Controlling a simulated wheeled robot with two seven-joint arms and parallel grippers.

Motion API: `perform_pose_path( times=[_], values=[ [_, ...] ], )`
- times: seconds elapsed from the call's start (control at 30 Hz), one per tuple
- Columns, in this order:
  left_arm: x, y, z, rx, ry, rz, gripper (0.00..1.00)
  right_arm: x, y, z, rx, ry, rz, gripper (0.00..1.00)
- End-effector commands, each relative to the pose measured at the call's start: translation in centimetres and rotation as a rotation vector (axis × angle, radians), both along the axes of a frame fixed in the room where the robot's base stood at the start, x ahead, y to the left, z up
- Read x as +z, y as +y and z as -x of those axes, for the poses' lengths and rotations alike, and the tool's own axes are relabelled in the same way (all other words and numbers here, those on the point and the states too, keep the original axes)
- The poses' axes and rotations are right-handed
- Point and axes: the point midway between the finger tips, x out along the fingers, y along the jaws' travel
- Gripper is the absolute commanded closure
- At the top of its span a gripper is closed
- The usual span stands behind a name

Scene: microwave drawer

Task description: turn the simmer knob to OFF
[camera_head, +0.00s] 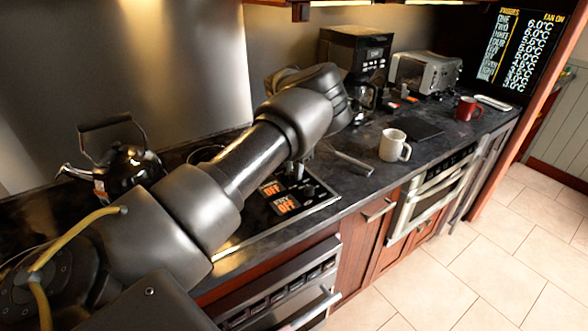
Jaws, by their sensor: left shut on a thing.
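The dark cooktop control panel (312,192) lies in the counter at the middle, with small knobs near its lit displays. Two orange displays read OFF, an upper one (272,188) and a lower one (287,206). My left arm reaches across from the left and bends down over the panel. My left gripper (298,168) is low at the panel's back part, shut on a small knob, taken as the simmer knob. The wrist and forearm hide most of the fingers and the knob, so its exact angle cannot be told. My right gripper is out of view.
A black kettle (115,170) stands at the left. A white mug (394,146), a coffee maker (355,55), a toaster oven (425,73) and a red mug (467,108) stand to the right. Oven handles (310,308) stick out below the counter. The tiled floor is clear.

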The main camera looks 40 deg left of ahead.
Motion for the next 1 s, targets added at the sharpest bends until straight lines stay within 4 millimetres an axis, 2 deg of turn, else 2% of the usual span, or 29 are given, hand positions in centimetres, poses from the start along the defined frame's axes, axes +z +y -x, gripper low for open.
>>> perform_pose_path(
  times=[0.6,0.63,0.77,1.0],
  values=[
    [-0.01,0.03,0.01,0.041,0.0,0.0,0.96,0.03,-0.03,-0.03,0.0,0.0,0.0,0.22],
    [-0.01,0.03,0.01,0.041,0.0,0.0,0.71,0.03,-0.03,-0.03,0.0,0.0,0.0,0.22],
    [0.0,0.02,0.01,0.04,0.0,0.0,0.54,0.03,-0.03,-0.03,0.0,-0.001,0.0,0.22],
    [0.0,0.01,0.0,0.04,0.0,0.0,0.52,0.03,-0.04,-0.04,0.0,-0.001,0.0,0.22]
  ],
)
